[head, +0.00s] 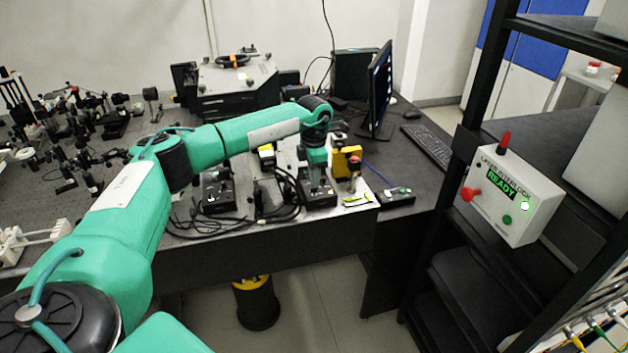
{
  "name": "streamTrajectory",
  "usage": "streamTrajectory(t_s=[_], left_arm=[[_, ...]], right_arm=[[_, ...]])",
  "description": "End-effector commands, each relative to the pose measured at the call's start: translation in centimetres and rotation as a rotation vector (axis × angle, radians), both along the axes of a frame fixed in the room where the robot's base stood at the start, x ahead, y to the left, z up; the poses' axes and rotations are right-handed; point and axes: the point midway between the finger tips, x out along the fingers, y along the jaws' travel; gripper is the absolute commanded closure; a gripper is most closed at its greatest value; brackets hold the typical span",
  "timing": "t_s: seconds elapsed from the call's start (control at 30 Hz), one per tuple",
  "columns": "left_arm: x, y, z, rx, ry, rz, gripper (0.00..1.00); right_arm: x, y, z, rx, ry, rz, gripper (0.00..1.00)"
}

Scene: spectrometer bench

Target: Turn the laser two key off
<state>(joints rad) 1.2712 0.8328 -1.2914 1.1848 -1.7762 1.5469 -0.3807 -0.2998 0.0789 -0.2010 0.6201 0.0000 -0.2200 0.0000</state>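My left arm reaches in from the left across the bench, and its gripper (318,186) points down over a small black control box (320,201) near the bench's front edge. The gripper's fingers are small and partly merge with the box, so I cannot tell whether they are open or touching a key. A second black box (217,196) stands to the left with a light panel on top. No key is clearly visible on either box, and I cannot read which is laser two. My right gripper is not in view.
Black cables (265,210) lie between the boxes. A monitor (379,88) is behind. A white interlock box reading READY (512,196) hangs on the black rack at right.

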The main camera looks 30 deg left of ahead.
Motion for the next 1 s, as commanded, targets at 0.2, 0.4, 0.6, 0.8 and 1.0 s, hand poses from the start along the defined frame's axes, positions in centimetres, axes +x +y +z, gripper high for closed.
streamTrajectory(t_s=[0.2, 0.4, 0.6, 0.8, 1.0], left_arm=[[0.0, 0.0, -2.8, 0.001, 0.001, 0.001, 0.72], [0.0, 0.0, -3.6, 0.001, -0.001, 0.001, 0.72], [0.0, 0.0, -3.6, 0.000, -0.001, 0.001, 0.72], [0.0, 0.0, -3.6, -0.001, -0.001, 0.001, 1.00], [0.0, 0.0, -3.6, 0.000, -0.001, 0.006, 1.00]], right_arm=[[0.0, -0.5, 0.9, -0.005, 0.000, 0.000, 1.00], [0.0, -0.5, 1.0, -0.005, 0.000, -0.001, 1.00], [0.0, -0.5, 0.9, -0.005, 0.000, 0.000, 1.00], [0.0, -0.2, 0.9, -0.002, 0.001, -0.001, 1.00], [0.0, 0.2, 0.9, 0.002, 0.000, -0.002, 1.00]])
